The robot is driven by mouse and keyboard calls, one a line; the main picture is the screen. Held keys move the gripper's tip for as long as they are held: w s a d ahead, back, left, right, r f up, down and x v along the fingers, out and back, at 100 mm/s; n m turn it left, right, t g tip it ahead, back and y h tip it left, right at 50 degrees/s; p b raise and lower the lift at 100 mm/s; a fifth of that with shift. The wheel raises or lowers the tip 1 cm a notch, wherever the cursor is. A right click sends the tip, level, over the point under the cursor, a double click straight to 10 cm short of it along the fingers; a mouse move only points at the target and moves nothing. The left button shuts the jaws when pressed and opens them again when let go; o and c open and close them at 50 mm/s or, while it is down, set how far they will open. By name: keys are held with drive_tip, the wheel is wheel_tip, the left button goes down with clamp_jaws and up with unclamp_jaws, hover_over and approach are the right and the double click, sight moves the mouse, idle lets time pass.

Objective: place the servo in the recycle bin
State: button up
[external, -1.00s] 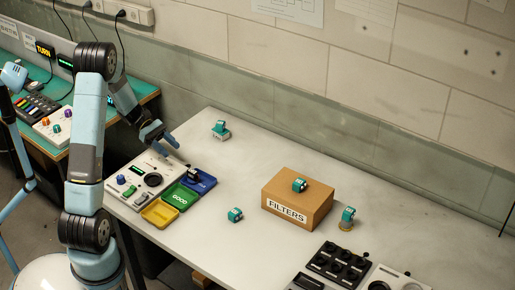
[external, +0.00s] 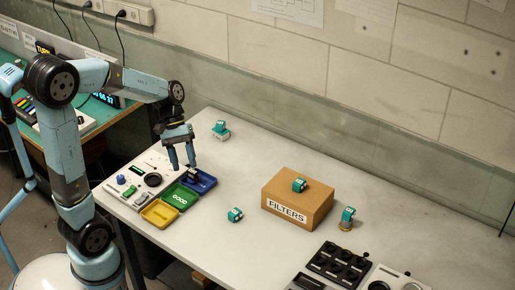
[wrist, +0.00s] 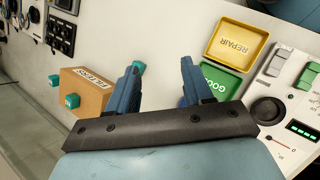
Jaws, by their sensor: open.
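Several teal servos are on the bench: one (external: 235,214) on the bare top, one (external: 299,185) on the FILTERS box, one (external: 348,214) on a small round base and one (external: 220,128) on a pale base at the back. No tray is legibly marked recycle; a blue tray (external: 205,180) sits beside the green GOOD tray (external: 181,198) and the yellow tray (external: 159,213), which reads REPAIR in the wrist view (wrist: 237,40). My gripper (external: 182,166) is open and empty above the blue and green trays. A dark object (external: 193,176) shows at the blue tray; its kind is unclear.
The cardboard FILTERS box (external: 285,216) stands mid-bench. A control panel with a black knob (external: 153,180) adjoins the trays at left. A black dial block (external: 336,264) lies at the front right. The bench between the trays and the box is mostly clear.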

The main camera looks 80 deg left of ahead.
drive_tip(key=s+d+r+m+t+y, duration=0.2)
drive_tip(key=s+d+r+m+y, duration=0.1)
drive_tip(key=d+m, duration=0.4)
drive_tip(key=s+d+r+m+t+y, duration=0.1)
drive_tip(key=s+d+r+m+y, duration=0.2)
drive_tip(key=d, duration=0.7)
drive_tip(key=shift+s+d+r+m+t, duration=0.15)
drive_tip(key=shift+s+r+m+t, duration=0.25)
drive_tip(key=shift+s+r+m, duration=1.45)
drive_tip(key=shift+w+f+m, duration=0.25)
drive_tip(key=shift+f+m, duration=0.1)
drive_tip(key=shift+f, duration=0.1)
